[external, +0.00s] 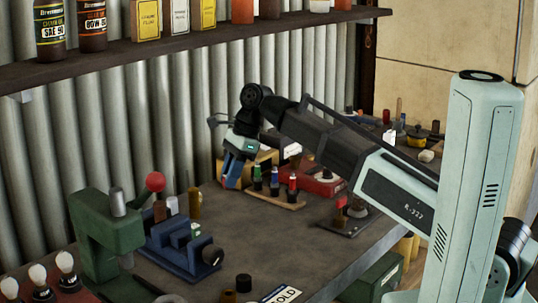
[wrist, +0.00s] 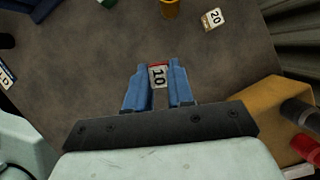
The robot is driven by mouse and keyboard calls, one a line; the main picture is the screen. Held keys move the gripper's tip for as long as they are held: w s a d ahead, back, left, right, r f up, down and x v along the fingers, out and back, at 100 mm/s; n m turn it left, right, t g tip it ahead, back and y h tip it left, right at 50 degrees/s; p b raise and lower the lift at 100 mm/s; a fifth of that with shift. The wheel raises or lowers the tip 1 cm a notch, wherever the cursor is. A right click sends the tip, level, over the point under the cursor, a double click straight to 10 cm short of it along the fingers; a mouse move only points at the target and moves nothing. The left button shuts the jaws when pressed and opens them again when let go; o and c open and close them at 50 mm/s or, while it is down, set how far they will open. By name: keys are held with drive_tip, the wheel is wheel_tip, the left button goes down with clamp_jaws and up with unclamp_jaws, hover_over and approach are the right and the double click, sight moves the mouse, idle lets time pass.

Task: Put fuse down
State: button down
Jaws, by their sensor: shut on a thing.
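My gripper (external: 235,172) has blue fingers and points down over the back part of the grey bench. In the wrist view, my gripper (wrist: 159,84) is shut on a small fuse (wrist: 158,76), which has a red edge and a white face marked "10". The fuse sits between the fingertips; I cannot tell its height over the bench. I cannot make it out in the external view. A second small piece marked "20" (wrist: 212,18) lies on the bench, apart from my gripper.
A wooden rack of small bottles (external: 273,194) stands right of my gripper, with a red box (external: 322,181) behind. A blue vise (external: 185,243), a brass cylinder (external: 194,203) and a green press (external: 108,235) stand at left. The bench middle (external: 262,238) is clear.

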sight(227, 214)
drive_tip(key=shift+f, duration=3.65)
drive_tip(key=shift+f, duration=0.15)
drive_tip(key=c, duration=1)
unclamp_jaws()
drive_tip(key=v, duration=1.2)
